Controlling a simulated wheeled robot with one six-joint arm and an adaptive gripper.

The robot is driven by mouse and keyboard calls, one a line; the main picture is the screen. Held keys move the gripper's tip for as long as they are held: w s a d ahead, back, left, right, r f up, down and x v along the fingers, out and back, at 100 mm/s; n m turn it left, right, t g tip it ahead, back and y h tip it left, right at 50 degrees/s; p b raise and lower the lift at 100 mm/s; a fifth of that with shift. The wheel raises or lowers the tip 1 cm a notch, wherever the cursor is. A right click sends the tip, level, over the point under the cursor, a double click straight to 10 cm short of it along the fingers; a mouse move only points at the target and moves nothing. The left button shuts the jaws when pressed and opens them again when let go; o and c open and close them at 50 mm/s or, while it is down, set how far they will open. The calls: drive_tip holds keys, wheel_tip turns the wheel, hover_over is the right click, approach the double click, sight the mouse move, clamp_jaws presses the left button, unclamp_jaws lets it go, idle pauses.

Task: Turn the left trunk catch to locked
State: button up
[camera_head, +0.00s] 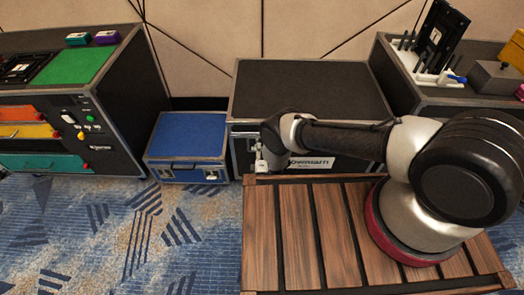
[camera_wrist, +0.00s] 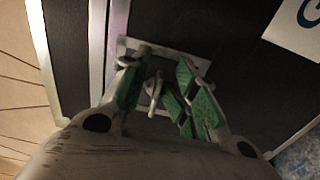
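The black trunk (camera_head: 310,88) with metal edging stands behind the slatted wooden deck in the head view. My gripper (camera_head: 262,162) is at the left part of its front face. In the wrist view, my gripper (camera_wrist: 163,68) is open, with green-padded fingers on either side of a small silver catch lever (camera_wrist: 155,88). The lever sits on a metal plate (camera_wrist: 168,52) on the trunk's dark face (camera_wrist: 225,40). A gap shows beside the lever; I cannot tell whether either finger touches it. In the head view my arm and gripper hide the catch.
A blue case (camera_head: 188,135) stands left of the trunk. A black cabinet with coloured drawers (camera_head: 30,131) is at far left. Another case (camera_head: 440,94) holding a white rack is at right. The wooden deck (camera_head: 295,235) is under my arm. Patterned carpet (camera_head: 130,240) lies clear at left.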

drive_tip(key=shift+s, duration=0.1)
drive_tip(key=s, duration=0.7)
drive_tip(key=shift+s, duration=0.25)
drive_tip(key=shift+a, duration=0.15)
